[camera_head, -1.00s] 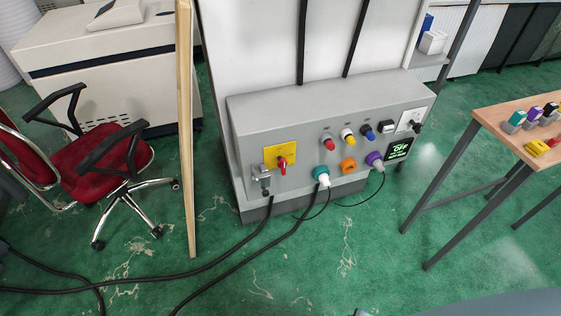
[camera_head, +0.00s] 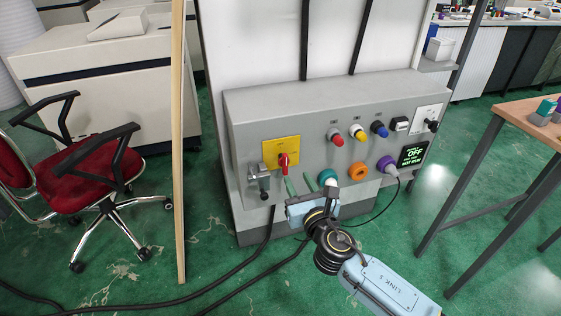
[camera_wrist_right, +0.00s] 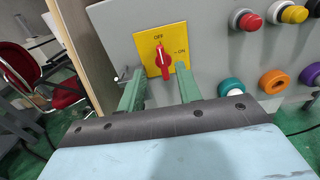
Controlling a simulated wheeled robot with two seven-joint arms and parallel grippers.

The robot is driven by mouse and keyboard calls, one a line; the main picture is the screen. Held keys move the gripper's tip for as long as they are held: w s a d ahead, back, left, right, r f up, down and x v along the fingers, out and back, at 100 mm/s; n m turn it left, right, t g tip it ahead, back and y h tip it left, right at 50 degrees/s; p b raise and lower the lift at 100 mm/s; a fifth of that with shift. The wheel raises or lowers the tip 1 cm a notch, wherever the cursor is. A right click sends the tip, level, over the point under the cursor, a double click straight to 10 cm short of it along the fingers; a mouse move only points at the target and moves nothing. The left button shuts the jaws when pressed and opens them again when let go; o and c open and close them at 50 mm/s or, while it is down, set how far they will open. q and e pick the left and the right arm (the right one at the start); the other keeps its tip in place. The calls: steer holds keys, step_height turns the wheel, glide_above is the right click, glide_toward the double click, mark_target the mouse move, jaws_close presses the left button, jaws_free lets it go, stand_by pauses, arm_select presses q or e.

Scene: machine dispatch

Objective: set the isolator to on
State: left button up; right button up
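The isolator is a red rotary handle (camera_head: 284,162) on a yellow plate (camera_head: 271,150), at the left of the grey panel's sloped front. In the right wrist view the handle (camera_wrist_right: 164,62) stands upright, in line with the OFF label at the top; the ON label is to its right. My right gripper (camera_head: 301,186) is open and empty, its two green fingers pointing at the panel just below and right of the handle. In the right wrist view its fingers (camera_wrist_right: 160,90) stand apart, with the handle showing between them. My left gripper is not in view.
A lit display (camera_head: 413,155) reads OFF. Red, yellow and blue buttons (camera_head: 358,132) and an orange socket (camera_head: 358,171) sit right of the isolator. A metal latch (camera_head: 259,179) is to its left. A wooden post (camera_head: 178,150), red chair (camera_head: 82,175) and table (camera_head: 530,112) stand around.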

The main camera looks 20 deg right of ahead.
mark_target(286, 159)
steer(key=w+b, duration=0.1)
steer(key=w, duration=0.3)
steer(key=w+b, duration=0.1)
steer(key=w, duration=0.4)
steer(key=shift+w+a+f, duration=0.15)
steer(key=shift+a, duration=0.05)
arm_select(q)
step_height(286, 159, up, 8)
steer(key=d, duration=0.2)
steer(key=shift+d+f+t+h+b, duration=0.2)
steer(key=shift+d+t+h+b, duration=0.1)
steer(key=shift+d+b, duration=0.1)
arm_select(e)
steer(key=shift+w, duration=0.65)
jaws_close()
